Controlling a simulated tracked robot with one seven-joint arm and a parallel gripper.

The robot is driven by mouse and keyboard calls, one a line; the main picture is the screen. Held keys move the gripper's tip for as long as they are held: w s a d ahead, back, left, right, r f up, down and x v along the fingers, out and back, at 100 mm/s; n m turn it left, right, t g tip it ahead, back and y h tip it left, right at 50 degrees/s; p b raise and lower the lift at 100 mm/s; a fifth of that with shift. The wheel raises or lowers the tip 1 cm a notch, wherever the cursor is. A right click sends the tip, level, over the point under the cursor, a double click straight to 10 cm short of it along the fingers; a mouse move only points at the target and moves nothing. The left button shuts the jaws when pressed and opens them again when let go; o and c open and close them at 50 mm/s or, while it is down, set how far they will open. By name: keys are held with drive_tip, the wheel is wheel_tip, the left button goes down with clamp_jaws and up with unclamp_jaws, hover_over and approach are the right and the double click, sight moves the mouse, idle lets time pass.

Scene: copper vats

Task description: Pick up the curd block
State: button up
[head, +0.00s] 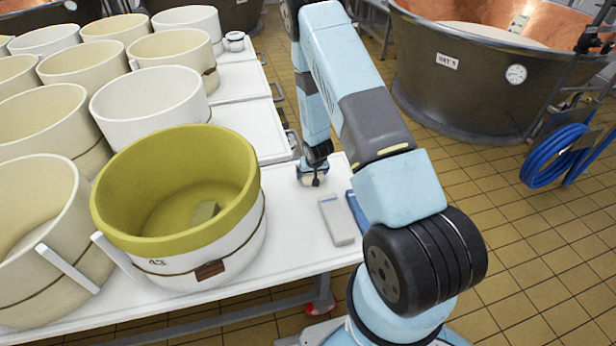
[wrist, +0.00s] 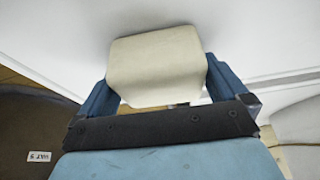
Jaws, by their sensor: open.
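The curd block (wrist: 157,66) is a cream, rounded block, close up in the wrist view on a white surface. In the head view its cream edge (head: 308,181) shows low under my gripper (head: 313,178), on the white table. In the wrist view the two blue fingers of my gripper (wrist: 158,92) stand apart, one at each side of the block's near part. I cannot tell whether they touch it. The block's underside is hidden.
A pale grey flat object (head: 337,220) lies on the white table (head: 292,240), beside a blue item (head: 357,214) partly behind my arm. A yellow-green-lined tub (head: 180,250) with a small block inside stands left, among several cream tubs. A large copper vat (head: 470,90) stands right.

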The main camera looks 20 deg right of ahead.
drive_tip(key=shift+w+f, duration=0.1)
drive_tip(key=shift+f, duration=0.05)
drive_tip(key=shift+c, duration=0.4)
drive_tip(key=c, duration=0.9)
drive_tip(key=shift+o, duration=0.2)
